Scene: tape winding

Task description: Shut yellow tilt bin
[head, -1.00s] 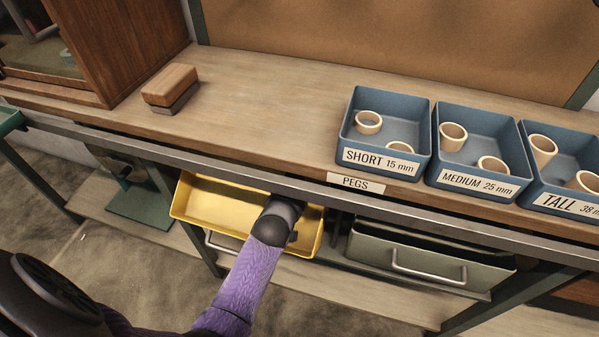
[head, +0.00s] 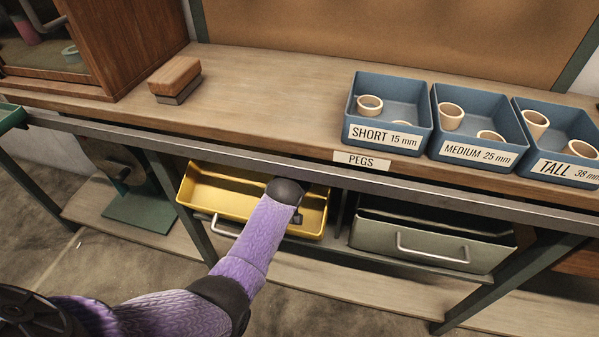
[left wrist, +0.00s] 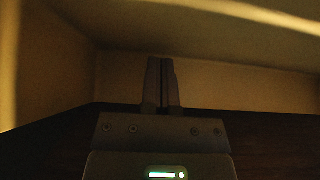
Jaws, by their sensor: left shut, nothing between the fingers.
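The yellow tilt bin (head: 225,203) hangs under the workbench in the head view, tipped out with its top open. A metal handle (head: 213,228) is on its front. My left arm, in a purple sleeve, reaches over the bin's right half, and its dark wrist covers part of the opening. The left fingers are hidden there in the head view. In the left wrist view my left gripper (left wrist: 163,85) is shut and empty, with dim yellowish walls (left wrist: 220,85) around it that look like the bin's inside. Contact with a wall cannot be told. My right gripper is not in view.
A grey bin (head: 430,240) with a handle is right of the yellow one. The bench edge (head: 270,170) runs just above both. Blue trays (head: 388,135) with pegs, a wooden block (head: 175,78) and a cabinet (head: 125,45) are on the bench. A green leg stands at left.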

